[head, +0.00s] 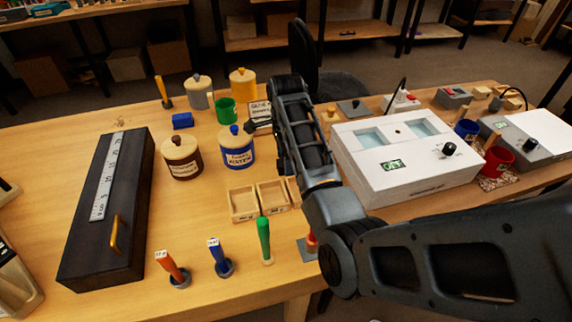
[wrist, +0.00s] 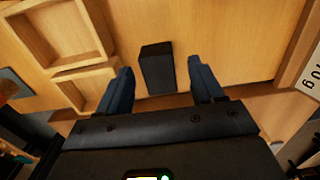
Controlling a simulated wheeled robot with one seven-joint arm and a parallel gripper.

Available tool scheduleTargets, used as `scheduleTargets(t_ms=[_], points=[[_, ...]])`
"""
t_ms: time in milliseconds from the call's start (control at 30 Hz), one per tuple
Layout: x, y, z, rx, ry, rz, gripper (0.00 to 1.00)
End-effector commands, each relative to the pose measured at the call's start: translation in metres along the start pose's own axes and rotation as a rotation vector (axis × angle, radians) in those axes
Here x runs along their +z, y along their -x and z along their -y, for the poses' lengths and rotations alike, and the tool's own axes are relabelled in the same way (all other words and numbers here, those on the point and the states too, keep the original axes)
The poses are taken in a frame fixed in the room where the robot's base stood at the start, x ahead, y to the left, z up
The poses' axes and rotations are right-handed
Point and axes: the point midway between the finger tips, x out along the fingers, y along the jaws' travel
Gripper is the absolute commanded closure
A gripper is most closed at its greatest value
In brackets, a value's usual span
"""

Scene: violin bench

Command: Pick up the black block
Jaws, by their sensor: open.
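The black block (wrist: 157,68) stands on the wooden bench top, in the middle of the wrist view. My gripper (wrist: 160,72) is open, with one dark blue finger on each side of the block. There is a visible gap between each finger and the block, so the block is not gripped. In the head view my gripper (head: 257,125) is partly hidden at the end of my arm, and I cannot make out the block there.
Shallow wooden trays (wrist: 82,35) lie left of the block in the wrist view. In the head view, a blue-banded jar (head: 237,154) and a green cup (head: 227,111) stand left of my arm. A white box (head: 405,160) is at right. A white label card (wrist: 310,72) is at the wrist view's right edge.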

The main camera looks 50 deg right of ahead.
Motion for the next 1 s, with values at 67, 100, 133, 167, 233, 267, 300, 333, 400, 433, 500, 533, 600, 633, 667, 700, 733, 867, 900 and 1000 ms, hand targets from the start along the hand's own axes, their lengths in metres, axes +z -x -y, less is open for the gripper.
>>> scheduleTargets(t_ms=[67, 100, 133, 167, 233, 267, 300, 333, 400, 433, 500, 533, 600, 633, 667, 700, 733, 867, 900, 1000], points=[[-0.0004, -0.0081, -0.0005, 0.001, -0.001, 0.0, 0.33], [-0.0004, -0.0103, -0.0004, 0.001, -0.001, 0.0, 0.33], [-0.0003, -0.0115, -0.0004, 0.0, -0.001, 0.0, 0.33], [-0.0003, -0.0123, -0.0004, 0.0, -0.001, 0.0, 0.33], [-0.0003, -0.013, -0.0003, 0.0, -0.001, 0.0, 0.33], [-0.0003, -0.0129, -0.0002, 0.0, -0.001, 0.0, 0.33], [-0.0003, -0.0129, -0.0003, 0.0, -0.001, 0.0, 0.33], [-0.0003, -0.0129, -0.0003, 0.0, -0.001, 0.001, 0.33], [-0.0003, -0.0128, -0.0003, 0.0, -0.001, 0.001, 0.37], [-0.0002, -0.0128, -0.0003, 0.0, -0.001, 0.001, 0.4], [-0.0003, -0.0128, -0.0003, 0.0, 0.0, 0.0, 0.46], [-0.0002, -0.0127, -0.0003, 0.0, 0.0, 0.001, 0.49], [-0.0002, -0.0127, -0.0003, 0.0, 0.0, 0.001, 0.56], [-0.0002, -0.0127, -0.0003, 0.0, 0.0, 0.001, 0.59], [-0.0002, -0.0127, -0.0003, 0.0, 0.0, 0.001, 0.62], [-0.0002, -0.0127, -0.0003, 0.0, 0.0, 0.001, 0.66], [-0.0002, -0.0127, -0.0003, 0.0, 0.0, 0.001, 0.68], [-0.0002, -0.0126, -0.0003, 0.0, 0.0, 0.001, 0.81], [-0.0002, -0.0126, -0.0003, 0.0, 0.0, 0.001, 0.85], [-0.0002, -0.0125, -0.0003, -0.001, 0.0, 0.001, 0.88]])
